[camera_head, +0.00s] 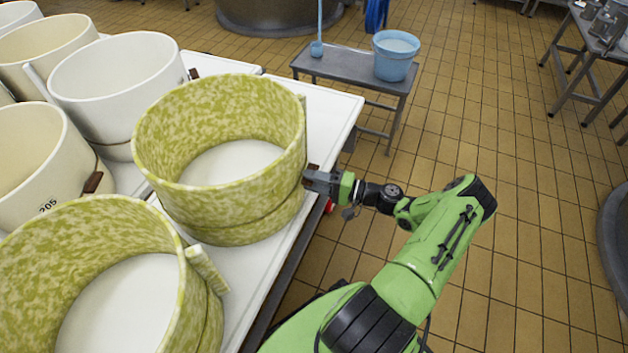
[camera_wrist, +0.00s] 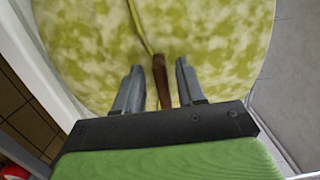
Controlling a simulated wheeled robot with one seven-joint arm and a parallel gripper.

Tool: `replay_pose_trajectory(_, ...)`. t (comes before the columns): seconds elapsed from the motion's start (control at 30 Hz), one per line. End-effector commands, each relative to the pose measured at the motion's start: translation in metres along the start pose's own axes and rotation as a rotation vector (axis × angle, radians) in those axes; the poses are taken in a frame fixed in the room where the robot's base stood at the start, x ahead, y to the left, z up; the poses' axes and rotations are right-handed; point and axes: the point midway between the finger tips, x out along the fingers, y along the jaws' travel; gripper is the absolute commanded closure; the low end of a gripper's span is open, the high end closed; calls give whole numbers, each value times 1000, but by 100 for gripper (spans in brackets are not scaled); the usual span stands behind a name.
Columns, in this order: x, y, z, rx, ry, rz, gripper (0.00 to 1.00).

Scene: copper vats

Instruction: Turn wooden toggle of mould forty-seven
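A yellow-green mottled round mould (camera_head: 222,150) stands on the white table near its right edge, with a pale floor inside. No number is readable on it. Its brown wooden toggle (camera_wrist: 161,80) is on the outer wall, at the end of a thin cord (camera_wrist: 141,30) in the wrist view. My gripper (camera_head: 318,181) is at the mould's right side, at the toggle. In the wrist view my gripper (camera_wrist: 160,66) is open, one finger on each side of the toggle. Gaps show between the toggle and both fingers. The toggle's lower end is hidden behind the gripper body.
A second mottled mould (camera_head: 190,290) stands at the front left. White moulds (camera_head: 112,85) and a cream mould (camera_head: 40,160) marked 205 stand to the left. A metal bench (camera_head: 345,65) with a blue bucket (camera_head: 395,57) is behind. Tiled floor (camera_head: 540,240) at right is free.

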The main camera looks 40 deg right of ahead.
Motion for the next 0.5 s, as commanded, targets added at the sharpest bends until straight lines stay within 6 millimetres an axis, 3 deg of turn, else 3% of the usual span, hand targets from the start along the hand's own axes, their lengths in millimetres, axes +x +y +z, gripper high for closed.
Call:
replay_pose_trajectory(0.17, -8, -1, -1, 0, 3, 0, 61)
replay_pose_trajectory(0.27, -29, -2, -1, -1, 5, 0, 61)
replay_pose_trajectory(0.5, -98, -1, -1, -2, 7, 0, 61)
